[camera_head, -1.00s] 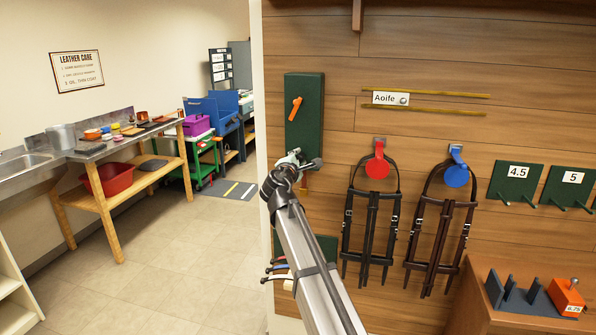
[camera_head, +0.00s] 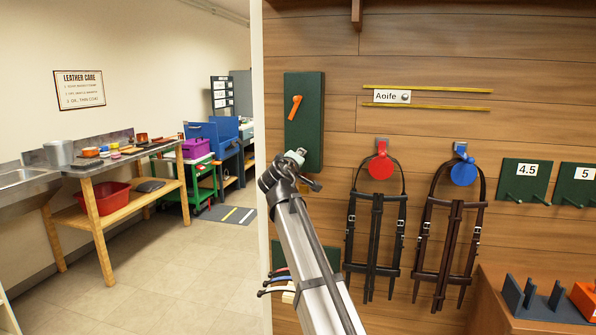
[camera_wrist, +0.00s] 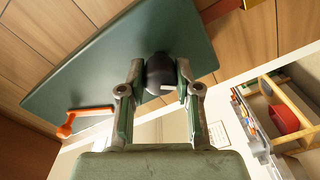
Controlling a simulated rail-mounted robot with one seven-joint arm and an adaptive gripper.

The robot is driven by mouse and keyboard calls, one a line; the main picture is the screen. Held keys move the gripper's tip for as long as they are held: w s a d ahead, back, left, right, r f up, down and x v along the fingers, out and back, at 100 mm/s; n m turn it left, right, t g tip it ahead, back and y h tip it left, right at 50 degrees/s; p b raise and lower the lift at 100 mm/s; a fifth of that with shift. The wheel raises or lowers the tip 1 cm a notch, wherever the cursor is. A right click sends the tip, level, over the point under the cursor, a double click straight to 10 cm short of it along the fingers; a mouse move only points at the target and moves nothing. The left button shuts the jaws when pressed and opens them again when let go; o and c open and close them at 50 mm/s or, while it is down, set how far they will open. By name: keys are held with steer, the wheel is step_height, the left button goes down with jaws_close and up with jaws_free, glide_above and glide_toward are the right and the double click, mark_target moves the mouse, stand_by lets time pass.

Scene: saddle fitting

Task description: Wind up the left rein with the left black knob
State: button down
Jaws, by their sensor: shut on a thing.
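A dark green wall panel (camera_head: 312,120) bears an orange lever (camera_head: 296,107); both also show in the wrist view, the panel (camera_wrist: 100,70) and the lever (camera_wrist: 72,124). The left black knob (camera_wrist: 160,72) stands out from the panel's face in the wrist view. My gripper (camera_wrist: 160,82) has its two fingers on either side of the knob and is shut on it. In the head view my gripper (camera_head: 294,158) is at the panel's lower part and hides the knob. I cannot make out the left rein in either view.
Two dark bridles hang right of my arm, under a red disc (camera_head: 381,167) and a blue disc (camera_head: 463,173). A name plate (camera_head: 392,97) sits between two yellow strips. A wooden bench (camera_head: 105,200) stands at left. The floor between is clear.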

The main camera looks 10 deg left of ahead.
steer(key=m+b, duration=0.5)
steer(key=shift+w+f+b, duration=0.1)
steer(key=shift+f+b, duration=0.05)
steer(key=shift+b, duration=0.15)
steer(key=m+b, duration=0.4)
steer(key=m, duration=0.1)
steer(key=shift+r, duration=0.2)
steer(key=c, duration=0.8)
jaws_free()
steer(key=s+a, duration=0.1)
steer(key=s, duration=1.1)
steer(key=shift+a, duration=0.2)
